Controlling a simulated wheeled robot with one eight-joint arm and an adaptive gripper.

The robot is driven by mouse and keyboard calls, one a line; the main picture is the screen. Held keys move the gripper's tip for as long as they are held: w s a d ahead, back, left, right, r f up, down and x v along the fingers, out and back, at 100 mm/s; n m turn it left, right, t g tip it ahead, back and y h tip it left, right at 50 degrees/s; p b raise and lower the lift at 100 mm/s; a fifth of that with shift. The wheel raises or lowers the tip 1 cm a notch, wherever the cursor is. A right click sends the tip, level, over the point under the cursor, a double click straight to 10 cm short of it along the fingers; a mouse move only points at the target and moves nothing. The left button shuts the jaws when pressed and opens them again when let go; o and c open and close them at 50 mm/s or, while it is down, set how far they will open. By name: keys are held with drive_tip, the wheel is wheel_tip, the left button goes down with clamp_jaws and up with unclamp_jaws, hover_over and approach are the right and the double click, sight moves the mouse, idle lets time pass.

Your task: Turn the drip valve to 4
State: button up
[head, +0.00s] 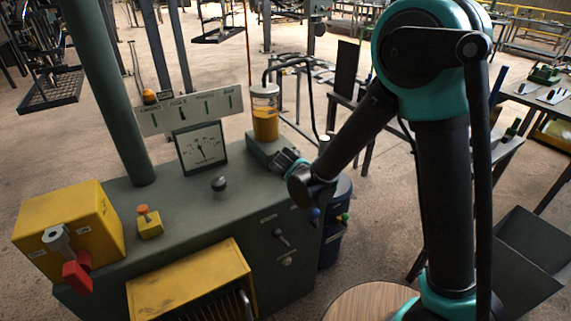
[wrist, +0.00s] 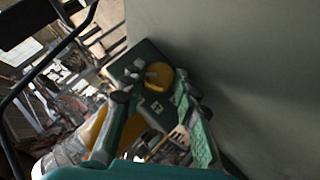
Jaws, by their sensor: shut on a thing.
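The glass jar of amber liquid (head: 265,113) stands on a green block at the back right of the green console. My gripper (head: 287,160) is low in front of that block, its fingers partly hidden by my own arm. In the wrist view, a round yellow knob (wrist: 158,76), which looks like the drip valve, sits against a dark green block (wrist: 140,55). My gripper (wrist: 151,88) has a finger on each side of the knob and is shut on it. The knob is hidden in the head view. I cannot read any number or pointer on it.
The green console (head: 190,205) carries a yellow box with a red lever (head: 75,275), an orange button on a yellow base (head: 148,221), a black knob (head: 219,184) and a gauge (head: 203,148). A label panel (head: 190,110) stands behind. A dark blue drum (head: 335,220) stands right.

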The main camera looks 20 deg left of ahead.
drive_tip(key=o, duration=1.2)
drive_tip(key=shift+c, duration=0.2)
drive_tip(key=v, duration=1.2)
drive_tip(key=shift+d, duration=0.1)
drive_tip(key=w+d+f+m+g+h, duration=0.1)
drive_tip(key=d+m, duration=0.1)
drive_tip(key=d, duration=0.6)
drive_tip(key=w+d+f+m+g+h, duration=0.1)
drive_tip(key=d+m, duration=0.1)
drive_tip(key=d, duration=0.6)
drive_tip(key=w+d+f+m+h, duration=0.1)
drive_tip(key=w+d+m+h, duration=0.1)
drive_tip(key=d, duration=0.6)
drive_tip(key=s+d+f+m+g, duration=0.2)
drive_tip(key=s+d, duration=0.4)
drive_tip(key=d, duration=0.3)
drive_tip(key=s+d+f+m+g, duration=0.2)
drive_tip(key=s+d+m, duration=0.3)
drive_tip(key=d, duration=0.4)
drive_tip(key=shift+s+f, duration=0.8)
drive_tip(key=shift+f, duration=0.05)
